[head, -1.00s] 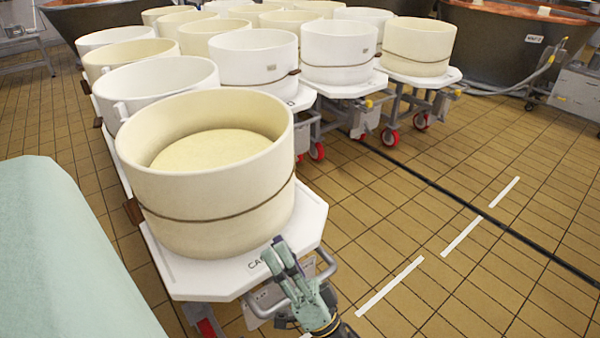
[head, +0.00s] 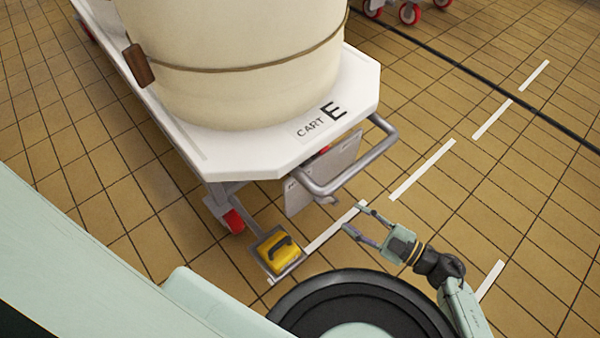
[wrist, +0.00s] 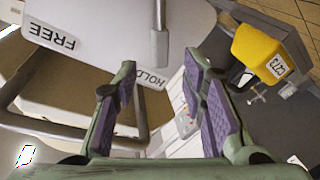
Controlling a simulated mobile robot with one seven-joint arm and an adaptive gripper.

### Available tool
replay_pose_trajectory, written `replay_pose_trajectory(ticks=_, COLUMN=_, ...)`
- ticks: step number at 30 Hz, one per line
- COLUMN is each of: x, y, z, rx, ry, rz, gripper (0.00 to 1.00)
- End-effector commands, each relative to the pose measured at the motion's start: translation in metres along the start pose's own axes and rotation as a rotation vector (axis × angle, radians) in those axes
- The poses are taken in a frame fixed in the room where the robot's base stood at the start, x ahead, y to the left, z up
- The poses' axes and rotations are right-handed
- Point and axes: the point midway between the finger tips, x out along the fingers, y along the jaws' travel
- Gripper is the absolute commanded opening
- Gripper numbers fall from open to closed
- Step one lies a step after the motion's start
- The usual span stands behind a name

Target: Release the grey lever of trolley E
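Trolley E (head: 240,158), a white-topped cart marked "CART E", carries a large cream vat (head: 235,60). A pale panel (head: 325,175) hangs under its front edge, behind the grey tube handle (head: 345,182). In the wrist view the panel (wrist: 90,30) reads "FREE" at left and "HOLD" lower right, upside down. A grey lever (wrist: 160,45) comes down from the top edge and ends near "HOLD"; its pivot is out of view. My gripper (head: 358,218) is open and empty, in front of the handle. In the wrist view its fingers (wrist: 163,80) are apart, with the lever beyond them.

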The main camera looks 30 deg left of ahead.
Motion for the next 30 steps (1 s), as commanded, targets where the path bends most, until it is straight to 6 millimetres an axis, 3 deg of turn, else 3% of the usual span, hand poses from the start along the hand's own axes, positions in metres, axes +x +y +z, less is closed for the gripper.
replay_pose_trajectory(ticks=5, x=0.014, y=0.000, z=0.000, rx=-0.012, ry=0.003, rz=-0.002, gripper=0.38)
replay_pose_trajectory(ticks=18, x=0.092, y=-0.001, z=0.000, rx=-0.009, ry=0.004, rz=-0.002, gripper=0.38)
replay_pose_trajectory(ticks=24, x=0.106, y=0.000, z=0.000, rx=-0.009, ry=0.001, rz=-0.001, gripper=0.38)
replay_pose_trajectory(ticks=30, x=0.107, y=0.000, z=0.000, rx=-0.008, ry=0.001, rz=0.000, gripper=0.38)
